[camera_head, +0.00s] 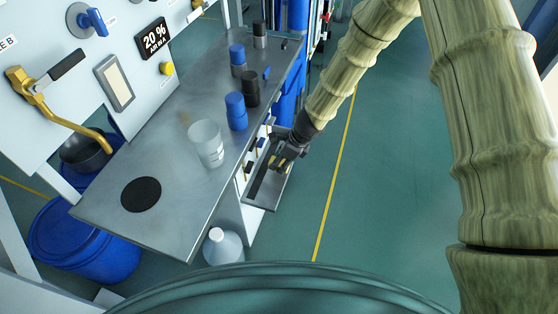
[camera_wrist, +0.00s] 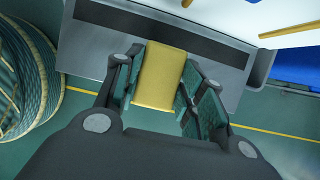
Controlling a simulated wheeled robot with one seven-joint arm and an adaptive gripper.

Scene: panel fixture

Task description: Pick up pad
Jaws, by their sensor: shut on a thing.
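The pad is a plain yellow block (camera_wrist: 160,76), between the two dark green fingers of my gripper (camera_wrist: 158,82) in the wrist view. The gripper is shut on it, one finger along each side. In the head view my gripper (camera_head: 287,156) is over the open drawer (camera_head: 268,197) at the right side of the bench. Small yellow patches show at the fingers there; the pad's outline is mostly hidden. In the wrist view the pad overlaps the grey drawer (camera_wrist: 228,70) and its edge. I cannot tell how far above the drawer it is.
The steel bench (camera_head: 175,215) carries a translucent beaker (camera_head: 206,143), blue and black jars and a black disc (camera_head: 141,194). A white jug (camera_head: 222,246) stands on the floor below. A blue drum (camera_head: 80,245) stands left. The green floor (camera_head: 390,190) at right is open.

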